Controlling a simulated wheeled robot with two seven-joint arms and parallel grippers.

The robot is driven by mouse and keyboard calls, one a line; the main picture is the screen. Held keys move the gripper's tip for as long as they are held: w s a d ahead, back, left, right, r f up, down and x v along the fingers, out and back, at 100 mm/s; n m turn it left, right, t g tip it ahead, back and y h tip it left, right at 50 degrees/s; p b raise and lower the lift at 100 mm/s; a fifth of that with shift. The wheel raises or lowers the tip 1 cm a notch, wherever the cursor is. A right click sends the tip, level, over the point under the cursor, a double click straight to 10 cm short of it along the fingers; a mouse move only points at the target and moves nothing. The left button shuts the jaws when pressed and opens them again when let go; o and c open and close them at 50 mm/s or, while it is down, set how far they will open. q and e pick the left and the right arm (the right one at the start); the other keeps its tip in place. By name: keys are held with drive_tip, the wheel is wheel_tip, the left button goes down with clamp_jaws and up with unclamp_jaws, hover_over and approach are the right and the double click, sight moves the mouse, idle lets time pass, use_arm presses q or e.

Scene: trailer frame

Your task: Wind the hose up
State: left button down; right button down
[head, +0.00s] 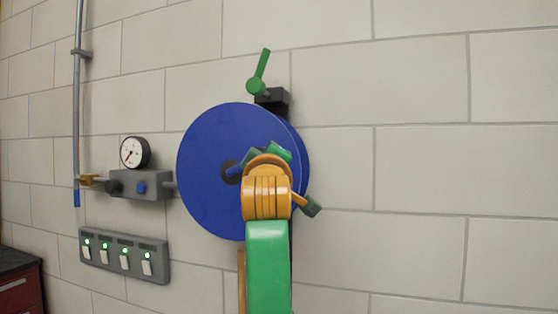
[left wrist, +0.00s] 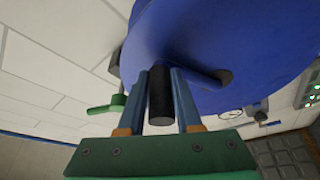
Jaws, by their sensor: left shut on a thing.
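A large blue hose reel (head: 208,185) is mounted on the tiled wall and fills the upper part of the left wrist view (left wrist: 235,35). A black cylindrical handle (left wrist: 160,105) stands out from the reel's face. My left gripper (left wrist: 160,75) is shut on this handle, one blue finger on each side. In the head view my left gripper (head: 246,158) is in front of the reel, right of its dark hub (head: 230,172), and my orange and green arm hides the reel's lower right. I cannot make out the hose clearly. My right gripper is not in view.
A green lever (head: 260,72) on a black block (head: 274,99) sits above the reel. To the left are a pressure gauge (head: 134,152), a grey valve block (head: 140,185) and a switch panel (head: 124,255) with green lights. The wall to the right is bare.

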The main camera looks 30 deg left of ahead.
sight(236, 122)
use_arm(q)
drive_tip(key=a+r+n+p, duration=0.1)
drive_tip(key=a+r+p, duration=0.1)
drive_tip(key=s+a+r+n+g+p, duration=0.1)
drive_tip(key=a+r+p, duration=0.1)
drive_tip(key=s+a+r+n+p, duration=0.1)
drive_tip(key=a+r+n+p, duration=0.1)
drive_tip(key=r, duration=0.1)
drive_tip(key=shift+g+p, duration=0.3)
drive_tip(key=shift+s+a+r+n+g, duration=0.15)
drive_tip(key=shift+a+n+g, duration=0.1)
drive_tip(key=shift+a+n, duration=0.35)
drive_tip(key=shift+s+a+r+n+g, duration=0.15)
drive_tip(key=shift+a+n+g, duration=0.1)
drive_tip(key=shift+a+n, duration=0.3)
drive_tip(key=shift+d, duration=0.1)
drive_tip(key=c, duration=0.7)
unclamp_jaws()
drive_tip(key=shift+o, duration=0.5)
drive_tip(key=shift+w+d+f, duration=0.1)
drive_tip(key=shift+w+d, duration=0.1)
drive_tip(key=shift+w, duration=0.05)
